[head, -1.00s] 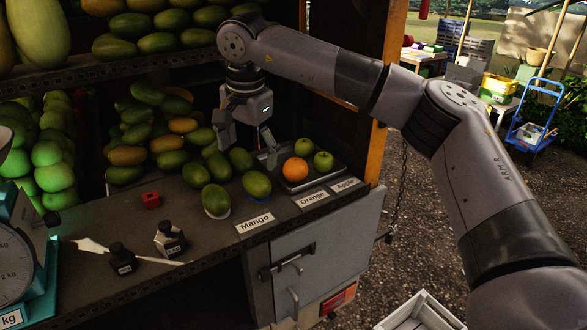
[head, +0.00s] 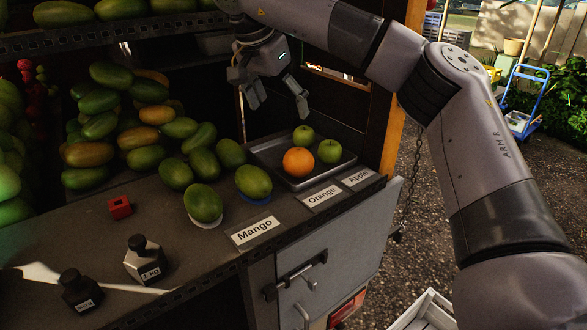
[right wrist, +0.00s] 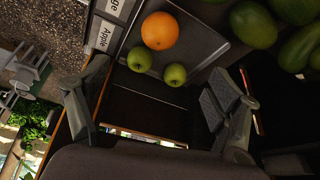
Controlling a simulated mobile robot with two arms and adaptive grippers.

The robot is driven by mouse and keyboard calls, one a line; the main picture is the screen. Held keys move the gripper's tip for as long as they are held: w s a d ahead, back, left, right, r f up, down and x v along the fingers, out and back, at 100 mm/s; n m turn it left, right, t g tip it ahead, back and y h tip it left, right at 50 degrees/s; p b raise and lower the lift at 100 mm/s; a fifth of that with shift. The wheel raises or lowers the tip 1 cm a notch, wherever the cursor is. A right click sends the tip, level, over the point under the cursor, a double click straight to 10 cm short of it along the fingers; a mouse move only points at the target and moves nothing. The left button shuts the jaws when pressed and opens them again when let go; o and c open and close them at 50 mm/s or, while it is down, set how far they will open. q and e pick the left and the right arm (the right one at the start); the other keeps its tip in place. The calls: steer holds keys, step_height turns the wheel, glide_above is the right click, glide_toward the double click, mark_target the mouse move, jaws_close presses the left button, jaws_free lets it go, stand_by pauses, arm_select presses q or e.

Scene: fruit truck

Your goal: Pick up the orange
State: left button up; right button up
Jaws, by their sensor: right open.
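The orange (head: 299,161) sits on a dark metal tray (head: 272,151) on the counter, with two green apples (head: 303,135) (head: 329,151) beside it. In the right wrist view the orange (right wrist: 160,31) is near the top, with the apples (right wrist: 140,59) (right wrist: 175,74) below it, nearer the gripper. My right gripper (head: 279,106) is open and empty, above and behind the tray. In the right wrist view its fingers (right wrist: 160,101) are spread wide with nothing between them. My left gripper is not in view.
Several mangoes (head: 204,203) lie left of the tray. Labels reading Mango (head: 255,230), Orange (head: 321,196) and Apple (head: 358,177) line the counter edge. A wooden post (head: 397,130) rises right of the tray.

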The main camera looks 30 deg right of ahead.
mark_target(295, 153)
steer(key=x, duration=1.2)
steer(key=shift+w+d+p, duration=0.1)
steer(key=shift+w+p, duration=0.05)
steer(key=shift+p, duration=0.2)
steer(key=shift+d+f+p, duration=0.15)
steer(key=shift+f+p, duration=0.2)
steer(key=shift+f, duration=0.15)
steer(key=p+x, duration=0.1)
steer(key=x, duration=0.2)
steer(key=shift+d+f, duration=0.1)
steer(key=shift+f, duration=0.2)
steer(key=shift+d+f, duration=0.15)
steer(key=shift+f, duration=0.25)
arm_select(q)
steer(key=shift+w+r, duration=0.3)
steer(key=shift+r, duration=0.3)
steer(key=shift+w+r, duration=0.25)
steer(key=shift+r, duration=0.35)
arm_select(e)
steer(key=shift+c, duration=0.3)
steer(key=shift+c, duration=0.6)
steer(key=c, duration=1.2)
